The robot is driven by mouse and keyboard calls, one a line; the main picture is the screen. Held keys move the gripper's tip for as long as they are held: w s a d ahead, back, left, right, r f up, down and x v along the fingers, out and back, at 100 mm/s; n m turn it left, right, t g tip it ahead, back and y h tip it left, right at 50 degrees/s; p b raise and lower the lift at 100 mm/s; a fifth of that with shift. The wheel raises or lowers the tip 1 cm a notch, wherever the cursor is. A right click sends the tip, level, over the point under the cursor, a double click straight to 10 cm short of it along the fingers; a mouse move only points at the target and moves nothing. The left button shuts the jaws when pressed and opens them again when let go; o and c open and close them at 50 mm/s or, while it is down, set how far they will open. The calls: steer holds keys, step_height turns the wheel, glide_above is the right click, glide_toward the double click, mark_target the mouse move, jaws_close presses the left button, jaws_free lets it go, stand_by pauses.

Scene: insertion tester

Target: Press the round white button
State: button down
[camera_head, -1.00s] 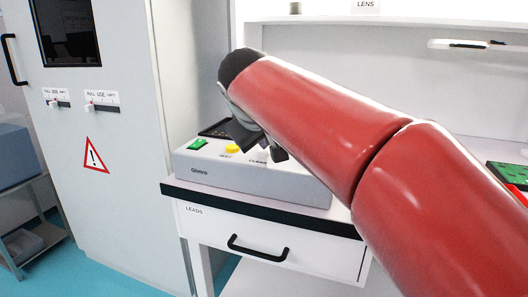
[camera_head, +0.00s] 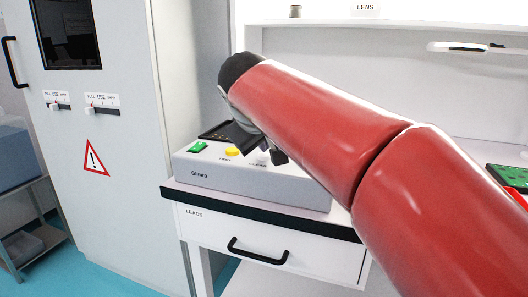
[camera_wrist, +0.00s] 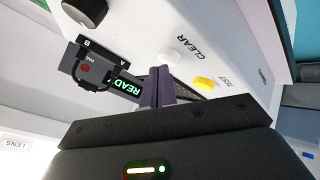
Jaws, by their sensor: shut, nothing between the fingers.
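The round white button (camera_wrist: 172,56) sits beside the word CLEAR on the tester's pale top in the wrist view. In the head view, the white button (camera_head: 262,158) shows beside my gripper, partly hidden. The tester (camera_head: 245,180) is a grey box on the bench. My gripper (camera_wrist: 161,72) is shut and empty. Its fingertips appear just beside the white button in the wrist view; I cannot tell their height above the panel. In the head view my gripper (camera_head: 277,156) is partly hidden by my red arm.
A yellow button (camera_wrist: 206,83) marked TEST and a green lit display (camera_wrist: 125,87) are near the fingers. A black knob (camera_wrist: 85,12) stands farther off. A drawer (camera_head: 270,245) marked LEADS is below.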

mark_target(264, 156)
steer(key=shift+r, duration=0.55)
steer(key=shift+p, duration=0.3)
step_height(264, 156, up, 5)
steer(key=p, duration=0.4)
steer(key=shift+p, duration=0.3)
